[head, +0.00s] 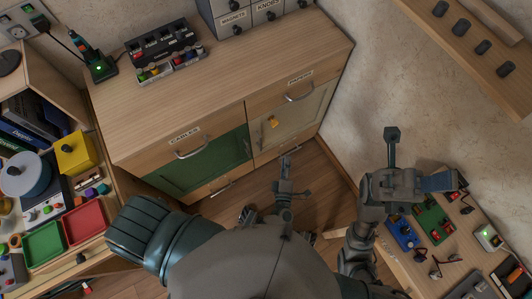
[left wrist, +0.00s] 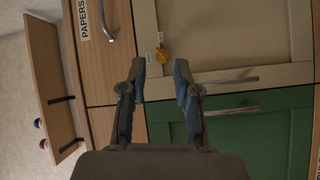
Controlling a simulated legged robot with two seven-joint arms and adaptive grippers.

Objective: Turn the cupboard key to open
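The orange-yellow key (head: 272,121) sits in the cream cupboard door (head: 300,127), below the drawer marked PAPERS. In the left wrist view the key (left wrist: 162,57) shows just past my fingertips, roughly in line with the gap between them. Two small white labels are beside it, too small to read. My left gripper (left wrist: 160,80) is open and empty, facing the door. In the head view my left gripper (head: 289,177) is in front of the cupboard, below the key. My right gripper (head: 418,162) is open and empty, to the right of the cupboard. The cream door appears shut.
A green door (head: 205,163) is beside the cream door, under the CABLES drawer. Bar handles (head: 299,93) stick out from the drawers. A side table (head: 440,250) with small parts stands at the lower right, and shelves with trays (head: 45,243) at the left.

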